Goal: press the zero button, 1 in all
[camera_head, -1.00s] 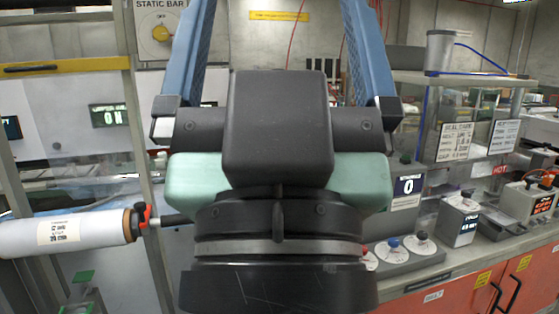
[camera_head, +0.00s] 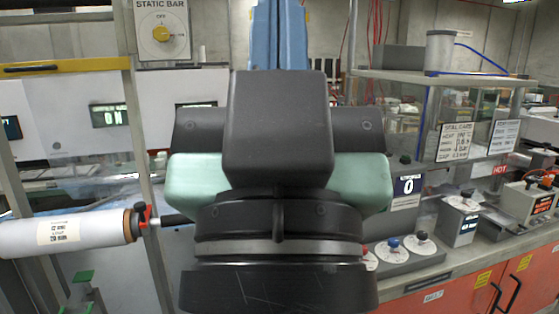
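My gripper (camera_head: 279,35) fills the middle of the view, with its dark body in front and its two blue fingers pointing up and away. The fingers are together, with nothing visible between them; their far ends reach the top edge of the picture. I cannot make out a button marked as zero. A dark sign with a white 0 (camera_head: 408,187) stands just right of my gripper. Below it, several round pads with red, blue (camera_head: 393,243) and dark knobs sit on a grey base.
A white film roll (camera_head: 70,234) lies at the left by a metal frame. A static bar dial (camera_head: 161,34) is at the upper left. The bench at the right has red doors (camera_head: 475,293), a glass shelf with signs, and a red-grey device (camera_head: 530,195).

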